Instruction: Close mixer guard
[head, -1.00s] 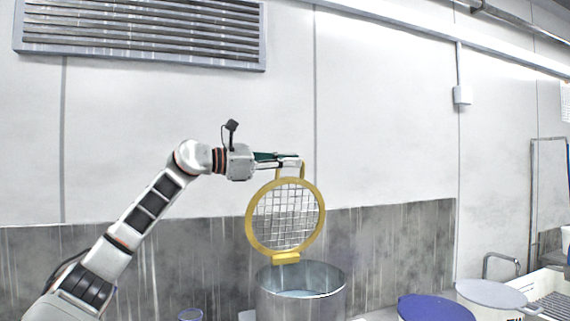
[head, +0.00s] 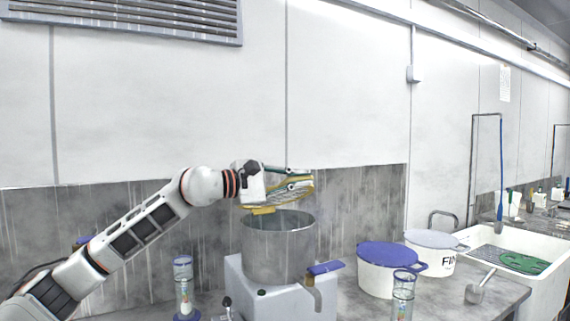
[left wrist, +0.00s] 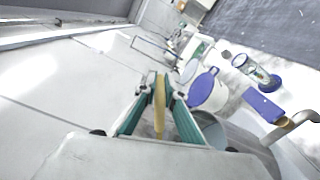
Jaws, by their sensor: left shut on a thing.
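The mixer guard (head: 272,200), a yellow ring with wire mesh, shows nearly edge-on in the head view. It slants over the mixer bowl (head: 277,252), its yellow hinge block at the bowl's rear left and its right side higher, clear of the rim. The bowl is a grey metal pot on a white mixer base (head: 262,291). My left gripper (head: 295,179) is shut on the guard's handle, above the bowl. In the left wrist view the yellow handle (left wrist: 159,108) stands between the green-padded fingers, and the bowl is mostly hidden. My right gripper is not in view.
A blue-lidded tub (head: 390,270) and a white-lidded tub (head: 432,252) stand right of the mixer. Clear cylinders stand in front, one at left (head: 184,288), one at right (head: 403,295). A ladle (head: 478,290) lies near a white sink (head: 545,282).

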